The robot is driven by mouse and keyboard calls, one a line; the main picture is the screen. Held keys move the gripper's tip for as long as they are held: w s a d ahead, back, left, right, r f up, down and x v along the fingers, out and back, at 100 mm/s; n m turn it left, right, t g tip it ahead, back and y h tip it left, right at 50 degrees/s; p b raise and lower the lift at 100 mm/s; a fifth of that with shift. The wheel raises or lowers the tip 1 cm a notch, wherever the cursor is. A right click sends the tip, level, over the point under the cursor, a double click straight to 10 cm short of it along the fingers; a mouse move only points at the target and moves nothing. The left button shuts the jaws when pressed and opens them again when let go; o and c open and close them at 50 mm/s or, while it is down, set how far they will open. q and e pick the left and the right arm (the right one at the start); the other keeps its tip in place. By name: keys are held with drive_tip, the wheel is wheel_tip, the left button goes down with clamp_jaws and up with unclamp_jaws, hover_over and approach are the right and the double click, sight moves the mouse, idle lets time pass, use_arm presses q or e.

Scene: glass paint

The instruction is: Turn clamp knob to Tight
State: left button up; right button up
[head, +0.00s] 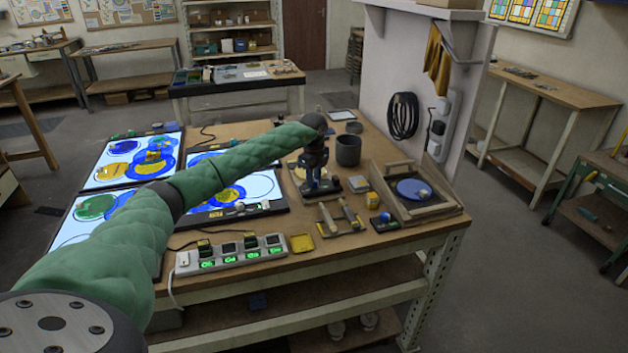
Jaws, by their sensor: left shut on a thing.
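My left arm reaches in from the left over the workbench. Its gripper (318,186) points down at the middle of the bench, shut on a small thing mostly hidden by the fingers. I cannot make out whether that thing is the clamp knob, nor read any Tight marking. A small dark fixture (337,184) shows right beside the fingertips. My right gripper is not in view.
Lit panels with coloured glass designs (264,187) lie left of the gripper. A power strip (230,256) is at the front edge. A dark cup (348,151) stands close behind the gripper. A wooden frame (450,208) with a blue disc (412,190) is at right.

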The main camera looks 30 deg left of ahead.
use_arm(q)
drive_tip(key=shift+r+n, duration=0.1)
drive_tip(key=shift+n, duration=1.8)
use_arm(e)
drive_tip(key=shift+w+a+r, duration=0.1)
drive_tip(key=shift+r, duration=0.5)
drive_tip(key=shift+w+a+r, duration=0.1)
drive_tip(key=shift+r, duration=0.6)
use_arm(q)
drive_tip(key=o, duration=0.9)
drive_tip(key=shift+o, duration=0.4)
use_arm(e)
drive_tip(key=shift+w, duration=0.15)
use_arm(q)
drive_tip(key=shift+b, duration=0.3)
drive_tip(key=shift+r, duration=0.1)
wheel_tip(320, 180, up, 7)
drive_tip(key=shift+r+b, duration=0.2)
drive_tip(key=shift+b, duration=1)
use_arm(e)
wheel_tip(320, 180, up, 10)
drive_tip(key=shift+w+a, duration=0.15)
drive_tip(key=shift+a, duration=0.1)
